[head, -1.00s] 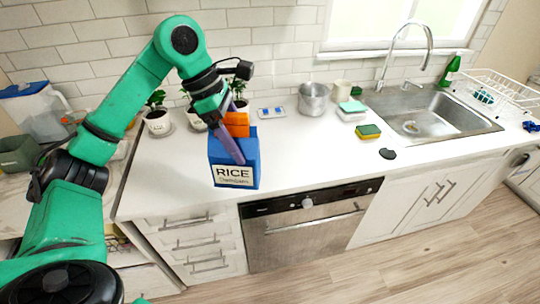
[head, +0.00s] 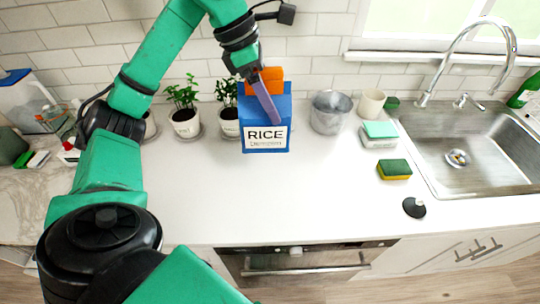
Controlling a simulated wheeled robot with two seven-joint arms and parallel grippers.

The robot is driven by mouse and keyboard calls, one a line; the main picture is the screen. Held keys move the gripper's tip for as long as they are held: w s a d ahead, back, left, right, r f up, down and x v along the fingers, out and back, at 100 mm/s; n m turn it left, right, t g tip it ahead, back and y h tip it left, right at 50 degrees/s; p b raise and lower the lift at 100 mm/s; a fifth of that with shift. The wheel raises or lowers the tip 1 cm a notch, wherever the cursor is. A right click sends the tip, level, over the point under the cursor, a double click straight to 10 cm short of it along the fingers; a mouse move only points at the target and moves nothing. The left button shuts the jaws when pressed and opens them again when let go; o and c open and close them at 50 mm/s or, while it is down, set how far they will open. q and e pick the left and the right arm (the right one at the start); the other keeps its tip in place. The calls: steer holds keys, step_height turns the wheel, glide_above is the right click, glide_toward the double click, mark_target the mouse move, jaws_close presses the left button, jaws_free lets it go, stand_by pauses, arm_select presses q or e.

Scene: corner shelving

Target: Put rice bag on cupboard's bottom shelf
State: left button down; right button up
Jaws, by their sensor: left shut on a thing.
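The blue rice bag (head: 267,139) has a white label reading RICE and an orange top. In the head view it is upright above or on the white counter, near the back wall; I cannot tell whether its base touches the counter. My left gripper (head: 265,92) comes down from above and is shut on the bag, with a purple-grey finger lying across its front. The other finger is hidden. My right gripper is not in view. No cupboard shelf is clearly visible.
Potted plants (head: 186,122) stand left of the bag. A metal pot (head: 331,113), a cream cup (head: 371,103), a sponge (head: 394,169) and a black stopper (head: 414,208) are to the right, before the sink (head: 470,150). The counter (head: 270,205) in front is clear.

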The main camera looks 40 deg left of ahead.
mark_target(265, 137)
arm_select(q)
steer(key=shift+w+f, duration=0.1)
steer(key=shift+f, duration=0.2)
steer(key=f, duration=0.2)
steer(key=s+f+b, duration=0.1)
steer(key=f, duration=0.2)
steer(key=s+f, duration=0.1)
steer(key=f, duration=0.2)
steer(key=shift+s+a+f+b, duration=0.1)
steer(key=shift+b, duration=0.3)
step_height(265, 137, down, 11)
steer(key=shift+w, duration=0.45)
jaws_free()
steer(key=shift+s, duration=0.1)
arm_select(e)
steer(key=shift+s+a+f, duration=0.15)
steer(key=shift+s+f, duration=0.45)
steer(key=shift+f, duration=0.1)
arm_select(q)
steer(key=shift+r, duration=0.2)
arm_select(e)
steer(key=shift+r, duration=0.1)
